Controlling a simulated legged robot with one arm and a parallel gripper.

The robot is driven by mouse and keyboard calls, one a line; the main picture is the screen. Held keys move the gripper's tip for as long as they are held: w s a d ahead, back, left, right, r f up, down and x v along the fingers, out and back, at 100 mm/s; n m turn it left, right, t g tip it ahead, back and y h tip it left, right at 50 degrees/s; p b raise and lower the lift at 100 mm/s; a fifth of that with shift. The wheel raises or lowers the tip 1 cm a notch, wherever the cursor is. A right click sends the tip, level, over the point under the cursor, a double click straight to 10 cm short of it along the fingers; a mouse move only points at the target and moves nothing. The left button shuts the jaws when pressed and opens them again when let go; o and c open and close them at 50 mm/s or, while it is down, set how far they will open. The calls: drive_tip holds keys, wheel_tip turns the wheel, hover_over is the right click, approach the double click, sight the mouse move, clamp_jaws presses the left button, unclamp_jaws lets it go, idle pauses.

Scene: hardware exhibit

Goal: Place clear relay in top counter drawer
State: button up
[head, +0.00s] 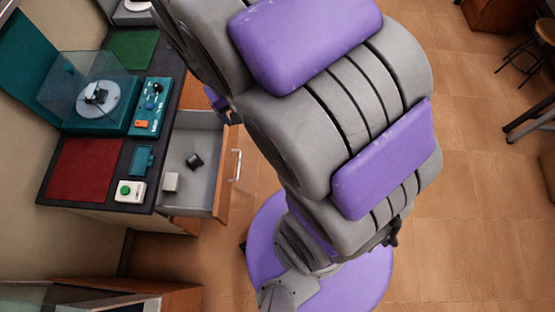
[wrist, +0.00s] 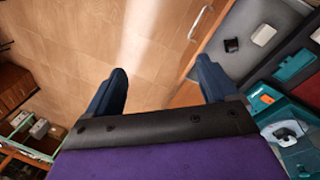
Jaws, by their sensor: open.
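The top counter drawer (head: 203,139) is pulled open, with a wooden front and a pale handle; it also shows in the wrist view (wrist: 233,61). A small dark block (head: 194,160) and a whitish block (head: 171,182) lie inside it. The dark block (wrist: 231,45) and the whitish block (wrist: 264,34) show in the wrist view too. I cannot tell for sure whether either is the clear relay. My gripper (wrist: 162,69) is open and empty, with only floor between its fingers. Its right finger overlaps the drawer's edge in the picture. My arm largely hides the gripper in the head view.
The dark counter beside the drawer holds a teal turntable (head: 98,97) under a clear cover, a teal control panel (head: 151,105), a red mat (head: 85,170), a small teal box (head: 143,160) and a white green-button box (head: 130,191).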

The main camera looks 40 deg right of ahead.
drive_tip(key=s+a+r+y, duration=0.1)
drive_tip(key=s+r, duration=0.2)
drive_tip(key=s, duration=0.6)
drive_tip(key=s+a+r+n+g+y, duration=0.1)
drive_tip(key=s+a+r, duration=0.1)
drive_tip(key=s, duration=0.8)
drive_tip(key=shift+s+r+g, duration=0.15)
drive_tip(key=shift+r+g, duration=0.15)
drive_tip(key=shift+r, duration=0.45)
drive_tip(key=shift+f, duration=0.15)
drive_tip(key=shift+c, duration=0.2)
